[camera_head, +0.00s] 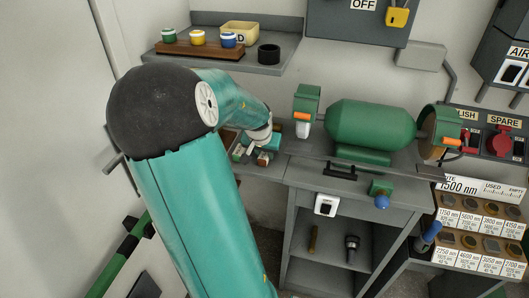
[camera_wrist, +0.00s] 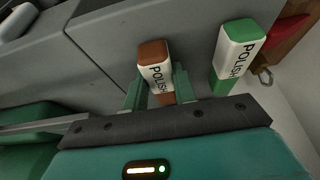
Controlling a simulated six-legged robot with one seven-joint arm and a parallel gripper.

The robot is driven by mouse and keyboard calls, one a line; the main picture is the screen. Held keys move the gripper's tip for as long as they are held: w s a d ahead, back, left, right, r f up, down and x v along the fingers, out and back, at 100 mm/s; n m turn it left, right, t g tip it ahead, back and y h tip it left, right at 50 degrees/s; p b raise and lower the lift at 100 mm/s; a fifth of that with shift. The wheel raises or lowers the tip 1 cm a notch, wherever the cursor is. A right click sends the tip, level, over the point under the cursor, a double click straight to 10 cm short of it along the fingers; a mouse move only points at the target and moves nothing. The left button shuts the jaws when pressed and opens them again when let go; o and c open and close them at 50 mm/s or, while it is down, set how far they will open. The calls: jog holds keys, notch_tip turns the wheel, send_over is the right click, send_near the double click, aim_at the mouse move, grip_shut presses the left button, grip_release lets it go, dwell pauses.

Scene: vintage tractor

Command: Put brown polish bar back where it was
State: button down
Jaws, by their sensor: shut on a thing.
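The brown polish bar (camera_wrist: 154,55), with a white POLISH label, stands between the two fingers of my gripper (camera_wrist: 158,90) in the wrist view. The fingers are shut on it, one on each side. Its lower end is partly hidden by my gripper body. A green polish bar (camera_wrist: 238,52) with a similar label is to its right, apart from my gripper. In the head view my gripper (camera_head: 262,150) is low over the left end of the grey bench, left of the green grinder. My arm hides much of that spot there.
The green bench grinder (camera_head: 370,128) stands right of my gripper. A grey wall shelf (camera_head: 285,68) above carries a wooden jar rack (camera_head: 200,50), a cream bin (camera_head: 240,32) and a black ring (camera_head: 269,54). A reddish-brown object (camera_wrist: 287,38) is beyond the green bar.

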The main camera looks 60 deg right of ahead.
jog(key=shift+f, duration=0.1)
jog(key=c, duration=1.1)
grip_release()
jog(key=shift+v, duration=6.1)
jog(key=shift+d, duration=0.1)
